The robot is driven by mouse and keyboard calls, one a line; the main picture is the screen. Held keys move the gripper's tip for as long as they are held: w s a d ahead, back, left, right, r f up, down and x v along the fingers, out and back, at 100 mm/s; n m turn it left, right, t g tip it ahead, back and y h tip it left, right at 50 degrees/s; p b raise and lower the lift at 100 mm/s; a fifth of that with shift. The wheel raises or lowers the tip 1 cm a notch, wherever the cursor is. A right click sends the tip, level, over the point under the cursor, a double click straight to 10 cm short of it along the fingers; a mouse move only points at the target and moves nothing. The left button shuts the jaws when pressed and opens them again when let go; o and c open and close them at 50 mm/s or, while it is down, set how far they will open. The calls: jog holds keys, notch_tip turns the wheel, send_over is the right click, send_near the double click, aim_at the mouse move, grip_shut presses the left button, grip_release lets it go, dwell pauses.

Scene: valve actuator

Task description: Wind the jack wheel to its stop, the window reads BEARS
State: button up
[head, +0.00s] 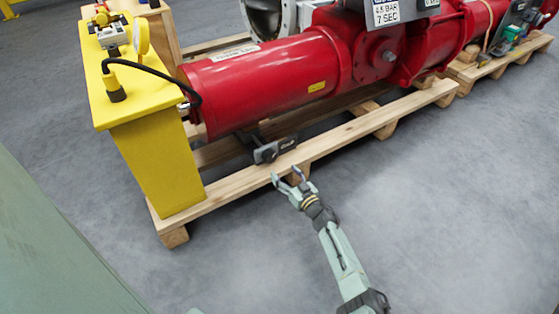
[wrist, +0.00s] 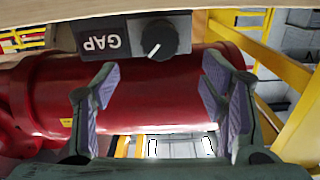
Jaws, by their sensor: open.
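The jack's dark box (head: 275,150) sits low under the red cylinder, at the pallet's near edge. In the wrist view, its window (wrist: 103,42) reads GAP, upside down. Beside the window is the dark round jack wheel (wrist: 157,38) with a white pointer line, slanting in the picture. My gripper (head: 288,177) is open and empty, just in front of the box. In the wrist view, my gripper's fingers (wrist: 158,64) are spread wide, with the wheel between and beyond their tips. No touch shows.
The red actuator cylinder (head: 270,78) lies above the wooden pallet (head: 330,142). A yellow pedestal (head: 158,160) with a black cable stands at the pallet's left end. Grey floor (head: 450,190) is clear in front and to the right.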

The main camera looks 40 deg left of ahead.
aim_at(272, 158)
jog(key=b+x, duration=0.4)
jog(key=x, duration=0.4)
jog(key=shift+a+f, duration=0.2)
jog(key=shift+w+a+r+b, duration=0.15)
jog(key=shift+w+a+b, duration=0.1)
jog(key=shift+a+b, duration=0.15)
jog(key=shift+c, duration=0.5)
jog(key=c, duration=1.1)
